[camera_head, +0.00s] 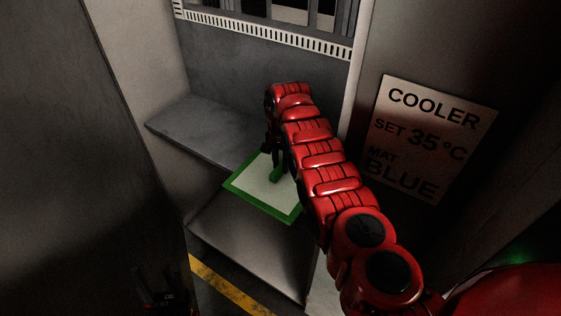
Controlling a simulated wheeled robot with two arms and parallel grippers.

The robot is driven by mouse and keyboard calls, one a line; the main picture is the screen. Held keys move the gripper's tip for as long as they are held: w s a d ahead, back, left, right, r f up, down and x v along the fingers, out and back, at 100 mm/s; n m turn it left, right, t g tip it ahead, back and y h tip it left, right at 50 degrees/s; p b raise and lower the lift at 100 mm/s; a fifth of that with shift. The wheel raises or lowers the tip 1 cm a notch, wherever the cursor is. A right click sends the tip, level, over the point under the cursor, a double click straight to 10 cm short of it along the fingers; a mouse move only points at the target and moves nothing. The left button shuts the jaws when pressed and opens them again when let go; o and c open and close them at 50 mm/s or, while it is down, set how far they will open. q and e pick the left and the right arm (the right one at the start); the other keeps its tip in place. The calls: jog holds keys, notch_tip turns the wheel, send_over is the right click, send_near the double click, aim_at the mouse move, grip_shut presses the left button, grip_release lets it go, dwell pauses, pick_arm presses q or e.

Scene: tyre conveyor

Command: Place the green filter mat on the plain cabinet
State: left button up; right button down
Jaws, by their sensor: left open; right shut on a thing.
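The green filter mat (246,190) has a green frame and a pale middle. It is held roughly flat at the front of a grey cabinet's shelf (200,130); whether it touches the shelf is unclear. My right gripper (274,158) is shut on the mat by its green upright handle, partly hidden behind my red arm. My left gripper (163,290) is dark and dim at the bottom left, open, away from the mat. A sign (435,135) to the right of the cabinet opening reads COOLER, SET 35°C, MAT BLUE. I cannot tell which cabinet is the plain one.
A slotted white rail (265,32) runs across the cabinet's upper back. A dark panel (80,160) stands close on the left. Below the shelf is a sloping grey surface (250,250), with a yellow floor stripe (225,287) in front. The shelf's left part is bare.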

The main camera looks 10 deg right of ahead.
jog(key=shift+w+f, duration=0.1)
jog(key=shift+f, duration=0.15)
jog(key=c, duration=0.7)
grip_release()
jog(key=shift+o, duration=0.2)
